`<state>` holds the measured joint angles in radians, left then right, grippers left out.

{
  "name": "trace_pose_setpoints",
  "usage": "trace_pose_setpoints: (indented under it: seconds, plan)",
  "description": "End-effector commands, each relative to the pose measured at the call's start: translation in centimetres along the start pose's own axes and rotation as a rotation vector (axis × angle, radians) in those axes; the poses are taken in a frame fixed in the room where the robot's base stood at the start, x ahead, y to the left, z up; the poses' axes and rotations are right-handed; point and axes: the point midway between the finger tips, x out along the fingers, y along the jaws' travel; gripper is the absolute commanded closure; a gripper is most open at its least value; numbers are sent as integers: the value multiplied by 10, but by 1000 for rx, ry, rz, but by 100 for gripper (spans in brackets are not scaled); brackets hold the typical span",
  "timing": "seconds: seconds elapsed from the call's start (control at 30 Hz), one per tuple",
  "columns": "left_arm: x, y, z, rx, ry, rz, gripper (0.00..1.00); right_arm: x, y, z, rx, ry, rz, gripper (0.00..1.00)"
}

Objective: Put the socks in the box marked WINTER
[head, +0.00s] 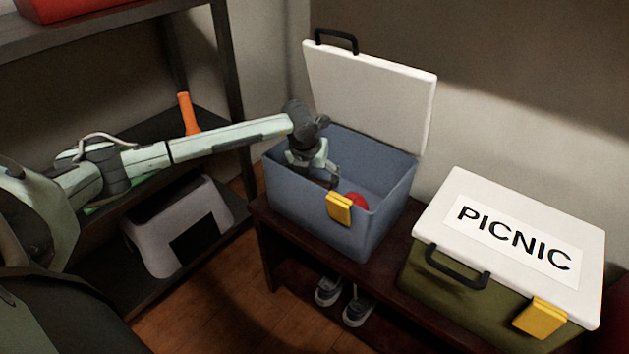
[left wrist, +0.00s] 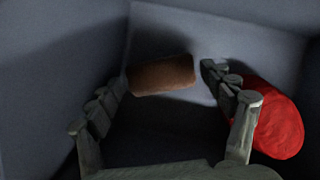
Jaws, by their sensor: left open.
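A blue-grey box (head: 300,208) stands open on a dark bench, its white lid (head: 372,92) raised behind it. No WINTER marking shows on the sides in view. My left gripper (head: 331,178) reaches down inside this box; in the left wrist view its open fingers (left wrist: 164,80) hold nothing. A brown, rounded roll (left wrist: 162,75) lies by the box wall beyond the fingertips. A red rounded thing (head: 357,201) lies in the box too; in the left wrist view it (left wrist: 279,120) is beside the right finger, partly hidden by it. I cannot tell which, if either, is socks. My right gripper is not in view.
A shut green box with a white lid marked PICNIC (head: 517,227) stands to the right on the bench (head: 266,232). Grey shoes (head: 357,309) are beneath. A white step stool (head: 160,230) and an orange-handled thing (head: 189,113) are at the shelves on the left.

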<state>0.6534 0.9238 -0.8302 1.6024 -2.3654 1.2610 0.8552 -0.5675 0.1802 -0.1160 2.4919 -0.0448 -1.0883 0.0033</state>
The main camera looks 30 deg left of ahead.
Motion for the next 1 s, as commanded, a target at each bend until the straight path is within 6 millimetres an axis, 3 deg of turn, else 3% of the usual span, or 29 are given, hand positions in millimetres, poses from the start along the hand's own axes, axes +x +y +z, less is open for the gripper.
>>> trace_pose_setpoints:
  seconds: [0.2,0.4,0.6,1.0]
  plan:
    - [-51,0,1,1,-3,0,19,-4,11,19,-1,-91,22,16]
    - [-81,0,1,0,-2,0,19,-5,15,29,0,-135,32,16]
    - [-91,0,0,-1,0,2,19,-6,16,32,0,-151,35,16]
    - [-90,0,0,-1,0,1,19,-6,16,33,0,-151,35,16]
